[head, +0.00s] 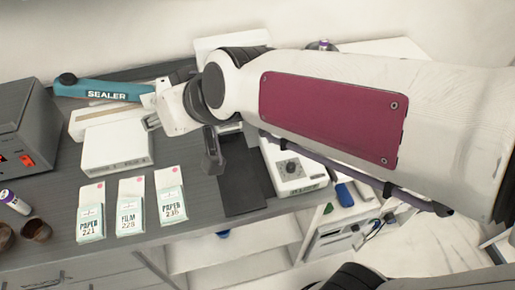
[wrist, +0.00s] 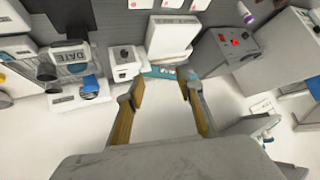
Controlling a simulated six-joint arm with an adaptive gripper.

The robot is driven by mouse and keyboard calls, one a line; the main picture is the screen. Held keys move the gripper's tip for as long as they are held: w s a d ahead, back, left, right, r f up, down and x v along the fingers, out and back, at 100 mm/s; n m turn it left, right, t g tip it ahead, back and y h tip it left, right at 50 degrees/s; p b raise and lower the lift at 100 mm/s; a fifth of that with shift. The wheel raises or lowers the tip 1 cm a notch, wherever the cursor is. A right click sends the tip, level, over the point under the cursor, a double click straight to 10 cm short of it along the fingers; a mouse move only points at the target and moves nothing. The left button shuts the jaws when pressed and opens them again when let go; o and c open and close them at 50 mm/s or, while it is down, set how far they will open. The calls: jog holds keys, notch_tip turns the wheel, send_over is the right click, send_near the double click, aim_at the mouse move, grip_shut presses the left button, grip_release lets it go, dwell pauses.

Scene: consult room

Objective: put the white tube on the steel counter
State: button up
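A tube with a white body and a purple cap (head: 15,202) lies at the left edge of the grey counter (head: 58,185) in the head view. It also shows at the top right of the wrist view (wrist: 245,12). Another purple cap (head: 323,44) shows behind my arm; its body is mostly hidden. I cannot tell which tube is the white one, or whether this counter is the steel one. My gripper (head: 181,141) is over the back of the counter, well right of the left tube. In the wrist view my gripper (wrist: 162,77) is open, with nothing held between its fingers.
A teal sealer (head: 105,90), a white box (head: 116,148), several labelled packs (head: 131,205) and a grey device with a red switch (head: 22,130) crowd the counter. Brown cups (head: 36,230) stand near the left tube. A white dial device (head: 294,172) is at right.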

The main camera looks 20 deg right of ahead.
jog(key=s+d+f+m+g+h, duration=0.1)
jog(key=s+d+f+m+h, duration=0.1)
jog(key=s+d, duration=0.5)
jog(key=s+d+f+m+g+h, duration=0.1)
jog(key=s+d+f+m+h, duration=0.1)
jog(key=s+d, duration=0.6)
jog(key=d+h, duration=0.1)
jog(key=d, duration=0.5)
jog(key=shift+d+f+h, duration=0.3)
jog(key=shift+f, duration=0.1)
